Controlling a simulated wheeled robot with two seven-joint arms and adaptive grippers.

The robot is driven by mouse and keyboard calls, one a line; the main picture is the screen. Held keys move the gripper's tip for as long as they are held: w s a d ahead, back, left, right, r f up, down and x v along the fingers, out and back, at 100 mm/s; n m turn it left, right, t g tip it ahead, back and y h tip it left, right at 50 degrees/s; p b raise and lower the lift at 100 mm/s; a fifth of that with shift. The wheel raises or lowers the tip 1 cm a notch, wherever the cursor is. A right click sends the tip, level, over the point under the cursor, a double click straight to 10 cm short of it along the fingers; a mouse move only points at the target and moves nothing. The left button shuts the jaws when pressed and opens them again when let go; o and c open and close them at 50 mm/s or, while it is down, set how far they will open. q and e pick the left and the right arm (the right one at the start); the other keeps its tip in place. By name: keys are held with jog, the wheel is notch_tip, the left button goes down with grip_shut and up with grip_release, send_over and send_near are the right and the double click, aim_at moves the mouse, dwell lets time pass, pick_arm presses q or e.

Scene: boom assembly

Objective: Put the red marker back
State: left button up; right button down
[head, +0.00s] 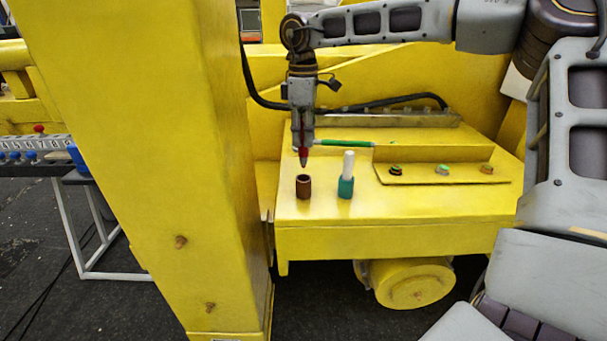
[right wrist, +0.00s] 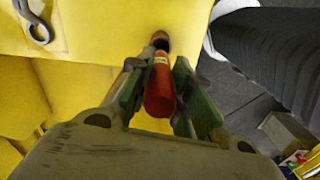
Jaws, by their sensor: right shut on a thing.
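My right gripper (head: 302,145) points down over the yellow bench and is shut on the red marker (head: 303,157). The marker hangs upright with its narrow tip down. In the right wrist view the red marker (right wrist: 160,90) sits between the two fingers (right wrist: 157,68). A dark red-brown holder (head: 303,187) stands upright on the bench just below the marker tip, with a visible gap in the head view. The holder (right wrist: 160,40) also shows past the marker in the right wrist view. My left gripper is not in view.
A teal holder with a white-topped marker (head: 346,186) stands right of the brown holder. A green pen-like thing (head: 345,142) lies behind. A thick yellow post (head: 150,170) rises at the left.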

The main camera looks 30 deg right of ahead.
aim_at(303, 120)
jog(key=shift+f+p, duration=0.55)
jog(key=shift+f, duration=1.95)
jog(key=shift+f+p, duration=0.55)
jog(key=shift+f, duration=1.25)
jog(key=shift+f+b, duration=0.2)
jog(key=shift+b, duration=0.1)
jog(key=c, duration=1.3)
grip_release()
jog(key=shift+r+p, duration=0.2)
jog(key=shift+p, duration=0.1)
jog(key=shift+r+b, duration=1.2)
jog(key=shift+r, duration=4.8)
